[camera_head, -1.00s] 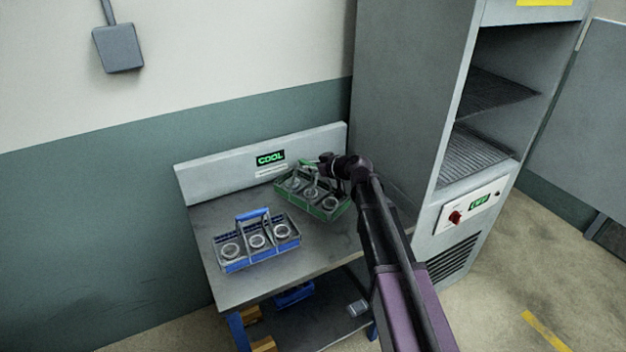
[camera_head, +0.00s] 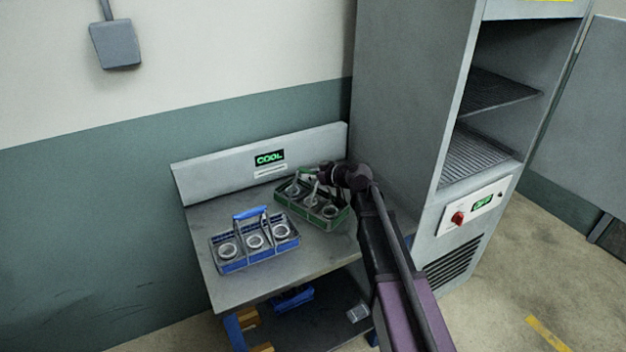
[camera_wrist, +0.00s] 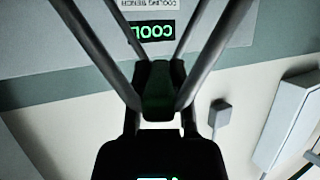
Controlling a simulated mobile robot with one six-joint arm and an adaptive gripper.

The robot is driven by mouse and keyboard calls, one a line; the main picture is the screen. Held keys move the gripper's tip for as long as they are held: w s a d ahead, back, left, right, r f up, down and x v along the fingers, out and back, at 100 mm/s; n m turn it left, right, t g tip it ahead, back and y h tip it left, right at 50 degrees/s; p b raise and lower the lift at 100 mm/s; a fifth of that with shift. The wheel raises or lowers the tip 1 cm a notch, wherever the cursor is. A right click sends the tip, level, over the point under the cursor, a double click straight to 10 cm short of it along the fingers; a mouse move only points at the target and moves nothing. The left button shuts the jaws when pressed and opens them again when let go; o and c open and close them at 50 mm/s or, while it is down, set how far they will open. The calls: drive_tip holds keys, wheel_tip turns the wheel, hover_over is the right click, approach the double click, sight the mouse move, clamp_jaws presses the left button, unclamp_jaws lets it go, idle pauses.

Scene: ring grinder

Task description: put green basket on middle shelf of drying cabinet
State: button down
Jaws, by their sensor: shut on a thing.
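The green basket (camera_head: 326,220) with several metal rings in it is at the back right of the grey bench, below the COOL sign. My gripper (camera_head: 308,174) is shut on the basket's green handle. In the wrist view the fingers (camera_wrist: 158,88) close on a dark green piece, the handle. Whether the basket touches the bench top is hard to tell. The drying cabinet (camera_head: 412,100) stands to the right with its front open. Its wire shelves show, one higher (camera_head: 500,90) and one lower (camera_head: 475,155), and both look empty.
A blue basket (camera_head: 232,266) with rings stands on the bench (camera_head: 250,293) left of the green one. The cabinet's side wall rises close to the bench's right end. A control panel (camera_head: 470,215) with a red knob sits below the shelves. Open floor lies at right.

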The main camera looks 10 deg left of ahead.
drive_tip(key=shift+f, duration=0.1)
idle(0.3)
drive_tip(key=c, duration=0.6)
unclamp_jaws()
drive_tip(key=shift+o, duration=0.2)
drive_tip(key=shift+s+d+r+p, duration=0.3)
drive_tip(key=shift+s+d+r, duration=0.05)
drive_tip(key=shift+d, duration=0.05)
drive_tip(key=p+v, duration=0.4)
drive_tip(key=v, duration=0.7)
drive_tip(key=shift+f, duration=0.1)
